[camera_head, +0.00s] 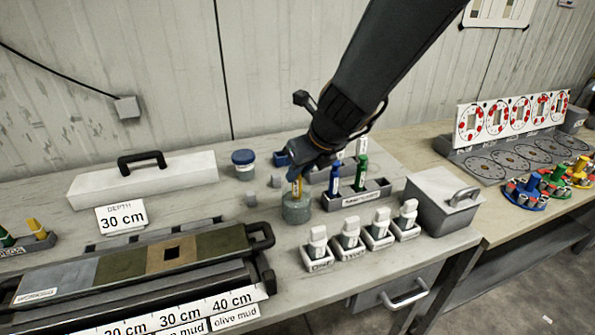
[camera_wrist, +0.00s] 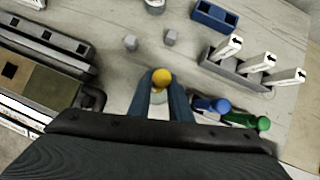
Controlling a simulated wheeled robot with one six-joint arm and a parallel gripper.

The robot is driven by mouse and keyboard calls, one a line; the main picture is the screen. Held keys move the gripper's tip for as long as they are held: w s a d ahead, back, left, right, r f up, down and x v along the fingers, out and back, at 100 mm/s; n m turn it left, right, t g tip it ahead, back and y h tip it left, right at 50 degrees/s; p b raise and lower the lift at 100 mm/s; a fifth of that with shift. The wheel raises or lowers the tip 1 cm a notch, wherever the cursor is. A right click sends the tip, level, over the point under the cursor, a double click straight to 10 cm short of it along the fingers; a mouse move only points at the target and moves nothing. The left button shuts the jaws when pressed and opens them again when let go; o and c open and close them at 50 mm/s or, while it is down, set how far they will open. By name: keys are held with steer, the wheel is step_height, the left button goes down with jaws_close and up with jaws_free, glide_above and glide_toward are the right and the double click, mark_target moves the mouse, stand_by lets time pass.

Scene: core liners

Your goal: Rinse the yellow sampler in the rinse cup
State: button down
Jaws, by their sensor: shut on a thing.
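My gripper (camera_head: 298,172) is shut on the yellow sampler (camera_head: 297,188), which hangs upright below it. In the wrist view the sampler's round yellow top (camera_wrist: 161,77) sits between my two blue fingers (camera_wrist: 161,88). A grey, cloudy cup (camera_head: 296,210), apparently the rinse cup, stands directly below the gripper. The sampler's lower part meets the cup's mouth and seems to be inside it. How deep it reaches, and whether it touches the wall, I cannot tell. In the wrist view the cup (camera_wrist: 158,98) shows only as a pale patch between the fingers.
A rack (camera_head: 357,196) with blue and green samplers stands close on the right. Several white-capped vials in holders (camera_head: 349,250) are in front, a grey lidded box (camera_head: 440,205) farther right. The core tray (camera_head: 120,265) lies left. A blue-lidded jar (camera_head: 243,165) stands behind.

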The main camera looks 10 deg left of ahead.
steer(key=shift+f+b, duration=0.65)
steer(key=shift+f, duration=0.1)
steer(key=shift+r, duration=0.1)
steer(key=shift+r+p, duration=0.65)
steer(key=shift+p, duration=0.25)
step_height(320, 180, up, 8)
steer(key=p, duration=0.9)
steer(key=shift+r, duration=0.25)
stand_by(0.9)
